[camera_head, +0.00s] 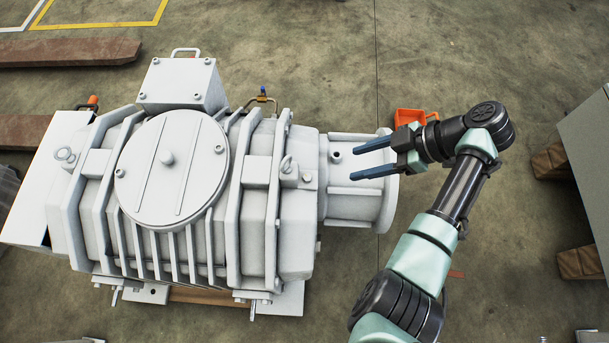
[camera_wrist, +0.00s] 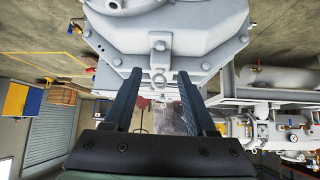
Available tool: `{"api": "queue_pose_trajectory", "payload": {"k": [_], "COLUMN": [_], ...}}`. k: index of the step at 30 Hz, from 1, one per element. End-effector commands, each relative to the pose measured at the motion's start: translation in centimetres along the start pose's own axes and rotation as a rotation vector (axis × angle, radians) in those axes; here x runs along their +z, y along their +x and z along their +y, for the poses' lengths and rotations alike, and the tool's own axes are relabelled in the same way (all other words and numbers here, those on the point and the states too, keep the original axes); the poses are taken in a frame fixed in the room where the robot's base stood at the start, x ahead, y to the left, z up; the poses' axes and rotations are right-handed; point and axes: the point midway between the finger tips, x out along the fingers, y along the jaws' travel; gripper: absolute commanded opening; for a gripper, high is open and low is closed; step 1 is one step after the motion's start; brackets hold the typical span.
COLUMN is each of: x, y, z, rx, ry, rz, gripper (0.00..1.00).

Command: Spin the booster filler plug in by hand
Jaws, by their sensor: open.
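The large pale-grey vacuum machine (camera_head: 215,245) fills the left and middle of the head view, and its ribbed housing also shows in the wrist view (camera_wrist: 215,20). A small upright fitting with a dark centre (camera_head: 336,156) sits on its right-end neck, just left of my gripper's fingertips; I cannot tell whether it is the filler plug or an opening. My gripper (camera_head: 353,164) is open and empty, its two blue fingers pointing left over the neck.
An orange container (camera_head: 412,118) lies behind my gripper on the floor side. A grey cabinet (camera_head: 588,150) stands at the right. Floor at the upper right is clear.

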Motion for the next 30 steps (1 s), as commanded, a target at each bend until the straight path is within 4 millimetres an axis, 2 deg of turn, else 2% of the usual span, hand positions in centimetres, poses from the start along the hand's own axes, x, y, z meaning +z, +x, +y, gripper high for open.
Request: {"api": "queue_pose_trajectory", "payload": {"k": [5,18,24,30], "x": [0.2,0.2,0.1,0.0], "y": [1.9,10.6,12.6,12.9], "z": [-0.2,-0.2,-0.2,-0.1], "rx": [-0.007,-0.007,-0.004,-0.003], "ry": [-0.003,-0.002,-0.001,0.0], "rz": [0.008,0.005,0.005,0.004], "gripper": [0.57,0.57,0.57,0.57]}}
